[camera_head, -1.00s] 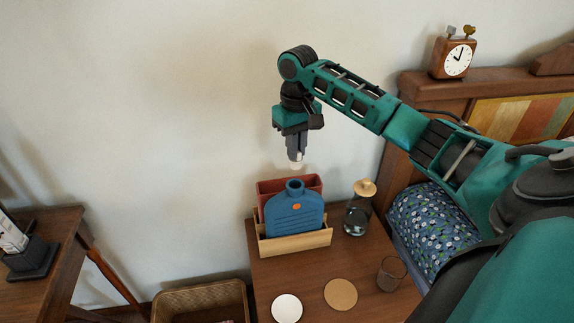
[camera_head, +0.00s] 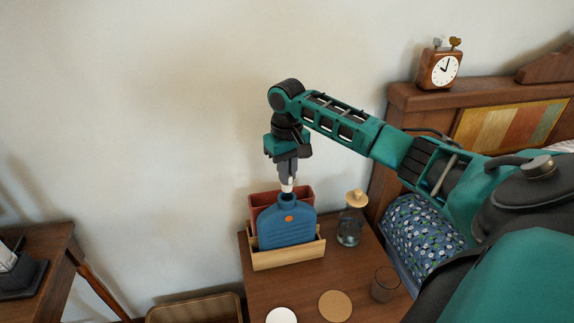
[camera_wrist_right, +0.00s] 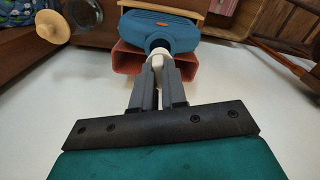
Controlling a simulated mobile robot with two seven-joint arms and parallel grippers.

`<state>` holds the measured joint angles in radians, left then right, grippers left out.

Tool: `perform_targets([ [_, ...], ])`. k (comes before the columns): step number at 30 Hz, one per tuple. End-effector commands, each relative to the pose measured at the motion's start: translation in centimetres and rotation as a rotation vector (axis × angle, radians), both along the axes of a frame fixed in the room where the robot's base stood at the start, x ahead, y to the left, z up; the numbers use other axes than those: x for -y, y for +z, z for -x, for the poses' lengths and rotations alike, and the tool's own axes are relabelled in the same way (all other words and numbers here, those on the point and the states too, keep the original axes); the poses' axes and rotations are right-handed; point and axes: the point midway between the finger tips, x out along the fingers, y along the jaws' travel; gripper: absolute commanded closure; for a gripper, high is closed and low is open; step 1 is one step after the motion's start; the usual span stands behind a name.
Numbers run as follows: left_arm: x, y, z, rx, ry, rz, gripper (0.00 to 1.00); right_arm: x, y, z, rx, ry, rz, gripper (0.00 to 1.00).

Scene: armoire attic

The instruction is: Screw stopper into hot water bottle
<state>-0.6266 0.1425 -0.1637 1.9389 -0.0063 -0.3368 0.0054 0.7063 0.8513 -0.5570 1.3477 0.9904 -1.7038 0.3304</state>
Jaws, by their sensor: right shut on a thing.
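The blue hot water bottle (camera_head: 287,226) stands upright in a light wooden holder (camera_head: 289,257) on the bedside table, its neck opening facing up. My right gripper (camera_head: 287,183) points down just above the neck and is shut on the white stopper (camera_head: 287,188). The wrist view shows the stopper (camera_wrist_right: 158,56) between the fingertips, in line with the bottle's neck (camera_wrist_right: 158,44). The stopper is at or just over the opening; I cannot tell whether it touches. My left gripper is not in view.
A red box (camera_head: 264,203) stands right behind the bottle. A glass carafe with a wooden stopper (camera_head: 350,227), a drinking glass (camera_head: 384,284), a cork coaster (camera_head: 335,305) and a white disc (camera_head: 282,315) share the table. A wicker basket (camera_head: 195,308) is at lower left.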

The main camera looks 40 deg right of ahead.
Motion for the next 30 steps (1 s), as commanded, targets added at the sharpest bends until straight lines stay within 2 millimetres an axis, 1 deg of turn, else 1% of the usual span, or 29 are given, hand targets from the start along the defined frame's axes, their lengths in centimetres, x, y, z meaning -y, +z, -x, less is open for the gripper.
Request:
perform_targets([
  [17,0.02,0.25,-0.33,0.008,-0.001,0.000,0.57,-0.03,-0.15,-0.01,0.000,0.000,0.000,1.00],
  [30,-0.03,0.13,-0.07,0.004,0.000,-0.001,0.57,-0.03,-0.99,-0.03,0.001,0.000,0.000,1.00],
])
